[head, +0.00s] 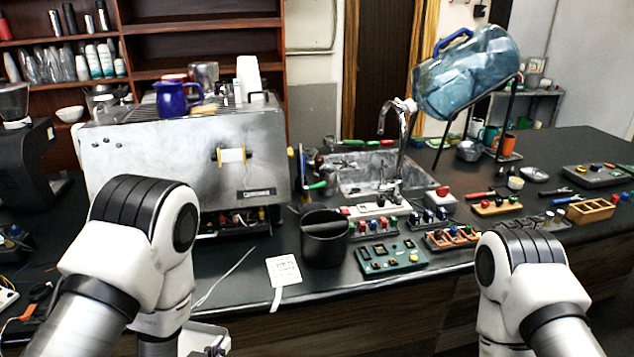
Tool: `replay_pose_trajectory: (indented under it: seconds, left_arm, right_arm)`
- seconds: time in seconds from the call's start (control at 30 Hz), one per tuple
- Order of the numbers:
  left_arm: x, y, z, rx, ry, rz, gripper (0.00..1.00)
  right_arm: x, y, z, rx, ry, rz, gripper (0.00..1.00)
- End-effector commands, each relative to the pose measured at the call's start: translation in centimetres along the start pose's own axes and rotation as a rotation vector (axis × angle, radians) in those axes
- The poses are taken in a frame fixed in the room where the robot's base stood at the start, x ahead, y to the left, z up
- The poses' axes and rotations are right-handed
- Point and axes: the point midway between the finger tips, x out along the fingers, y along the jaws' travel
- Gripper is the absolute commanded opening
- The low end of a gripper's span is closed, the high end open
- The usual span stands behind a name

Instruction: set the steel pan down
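A pale metal rim (204,338), which looks like part of the steel pan, shows at the bottom edge, in front of the counter. Most of it is cut off by the frame and hidden by my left arm. My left gripper (216,347) is only partly in view beside this rim. Its fingers are too small and cropped to tell whether they are shut on it. My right arm comes in at the lower right, and its gripper is out of view.
A brewer (190,160) stands on the dark counter (235,290). A black bin (325,240), a white tag (284,270) and a green board (390,257) lie near the front edge. Small parts crowd the right. The counter left of the tag is fairly clear.

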Motion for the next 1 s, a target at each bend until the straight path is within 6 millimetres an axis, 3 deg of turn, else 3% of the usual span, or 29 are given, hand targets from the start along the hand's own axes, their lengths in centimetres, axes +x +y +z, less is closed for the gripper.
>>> replay_pose_trajectory:
  seconds: [0.1, 0.3, 1.0]
  left_arm:
    - [1.1, 1.0, 0.9, -0.009, 0.001, -0.029, 0.0]
    - [1.3, -0.5, 1.9, -0.056, 0.0, -0.134, 0.0]
    - [1.3, -0.5, 1.9, -0.058, 0.001, -0.139, 0.0]
  right_arm:
    - [0.5, 0.0, 0.0, 0.0, 0.0, 0.0, 0.4]
    - [0.3, 0.0, 0.0, 0.0, 0.0, 0.0, 0.4]
    - [0.3, 0.0, 0.0, 0.0, 0.0, 0.0, 0.4]
